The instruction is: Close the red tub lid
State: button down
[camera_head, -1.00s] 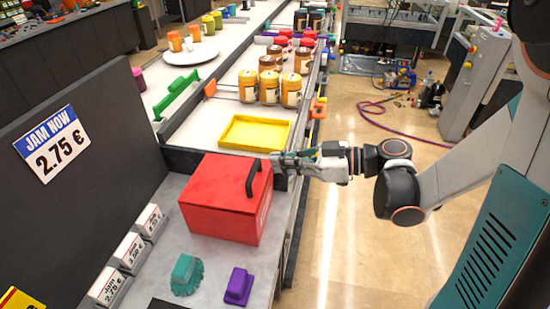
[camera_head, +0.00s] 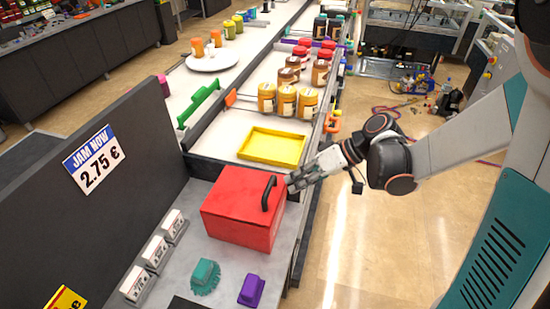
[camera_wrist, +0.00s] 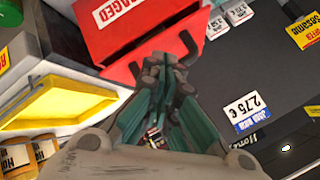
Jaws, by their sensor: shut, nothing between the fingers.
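The red tub (camera_head: 235,218) stands on the grey counter. Its red lid (camera_head: 235,190) lies flat across the top, looking closed, with a black handle (camera_head: 268,192) near its right edge. My gripper (camera_head: 291,185) is shut and empty, just right of the handle at the tub's right edge; I cannot tell whether it touches. In the wrist view, the fingertips of my gripper (camera_wrist: 166,66) point towards the red tub (camera_wrist: 115,20), which bears a "DAMAGED" label. The fingers hide part of the tub's edge there.
A yellow tray (camera_head: 272,147) lies behind the tub, with several jars (camera_head: 285,100) beyond. A dark panel with a price sign (camera_head: 93,160) stands at the left. A teal brush-like item (camera_head: 205,276) and a purple item (camera_head: 251,290) lie in front. Open floor is at the right.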

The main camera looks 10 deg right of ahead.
notch_tip(320, 180, up, 7)
jog(key=a+m+g+h+p, duration=0.1)
jog(key=a+m+h+p, duration=0.2)
jog(key=m+h+p, duration=0.45)
jog(key=m+p, duration=0.3)
send_near(271, 181)
jog(key=shift+h, duration=0.35)
jog(key=f, duration=0.2)
jog(key=f+b, duration=0.1)
jog(key=f, duration=0.1)
jog(key=a+f+b, duration=0.1)
jog(key=f, duration=0.1)
jog(key=shift+w+a+f, duration=0.1)
jog(key=shift+w+f, duration=0.15)
jog(key=shift+f, duration=0.1)
jog(key=shift+s+d+f+b, duration=0.1)
jog(key=shift+d+f+b, duration=0.05)
jog(key=shift+f+b, duration=0.45)
jog(key=shift+s+d+f+b, duration=0.1)
jog(key=shift+d+f+b, duration=0.2)
jog(key=shift+b, duration=0.35)
